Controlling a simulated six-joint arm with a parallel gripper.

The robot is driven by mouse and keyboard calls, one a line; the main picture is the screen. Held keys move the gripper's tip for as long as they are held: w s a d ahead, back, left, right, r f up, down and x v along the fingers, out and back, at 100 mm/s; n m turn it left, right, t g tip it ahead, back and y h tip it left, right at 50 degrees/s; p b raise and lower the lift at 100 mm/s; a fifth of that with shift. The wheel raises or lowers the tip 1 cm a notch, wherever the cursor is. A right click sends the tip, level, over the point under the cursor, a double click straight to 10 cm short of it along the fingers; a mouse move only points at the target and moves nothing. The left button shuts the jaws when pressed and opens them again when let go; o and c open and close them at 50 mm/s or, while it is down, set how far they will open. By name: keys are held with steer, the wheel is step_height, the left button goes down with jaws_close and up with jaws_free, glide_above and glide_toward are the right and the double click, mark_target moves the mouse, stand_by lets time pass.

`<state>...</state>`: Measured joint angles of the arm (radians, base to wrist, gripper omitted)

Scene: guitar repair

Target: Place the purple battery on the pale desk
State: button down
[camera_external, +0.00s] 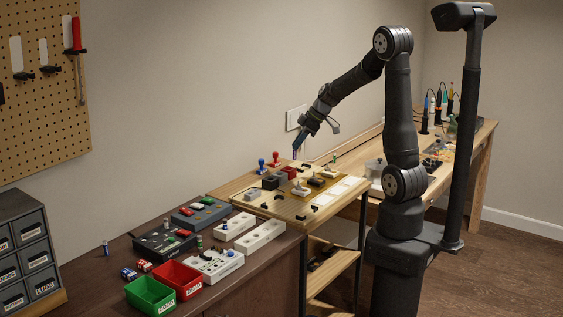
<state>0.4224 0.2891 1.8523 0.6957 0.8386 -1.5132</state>
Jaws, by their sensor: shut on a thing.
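My gripper (296,153) is over the back part of the middle wooden table, pointing down. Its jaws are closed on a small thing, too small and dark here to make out. I cannot make out a clearly purple battery. Small batteries are on the dark desk (82,281) at the left: a bluish one (105,247) stands upright near the wall, and a blue-and-red one (129,273) lies beside a red one (145,266). The pale wooden desk (481,137) is at the back right, partly behind my arm.
The middle table (232,191) holds small blocks, black brackets, white pads and red and blue knobbed pieces (275,159). The dark desk holds a green bin (150,295), a red bin (178,279) and several battery holders (214,264). Tools and pale containers crowd the pale desk.

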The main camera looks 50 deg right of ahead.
steer(key=d+f+m+t+h, duration=0.15)
steer(key=d+m, duration=0.25)
steer(key=d, duration=0.8)
steer(key=d+f+m+h, duration=0.2)
steer(key=d+m+h, duration=0.15)
steer(key=d, duration=0.85)
steer(key=s+d+f+m+g+h, duration=0.15)
steer(key=s+d+m, duration=0.35)
steer(key=d, duration=0.7)
steer(key=s+d+f+m+g+h, duration=0.15)
steer(key=s+d+f+m, duration=0.35)
steer(key=d, duration=0.7)
steer(key=shift+n+t+h, duration=0.3)
steer(key=shift+n+t, duration=0.15)
steer(key=shift+w+a+f, duration=0.35)
steer(key=shift+w+f, duration=1.05)
steer(key=shift+w, duration=0.35)
steer(key=shift+w+a+f, duration=0.3)
steer(key=shift+w+f, duration=1.15)
steer(key=shift+w, duration=0.35)
steer(key=shift+w+a+f, duration=0.35)
steer(key=shift+w+f, duration=1.05)
steer(key=shift+w, duration=0.35)
steer(key=shift+f, duration=0.15)
steer(key=c, duration=1.5)
jaws_free()
steer(key=shift+o, duration=0.2)
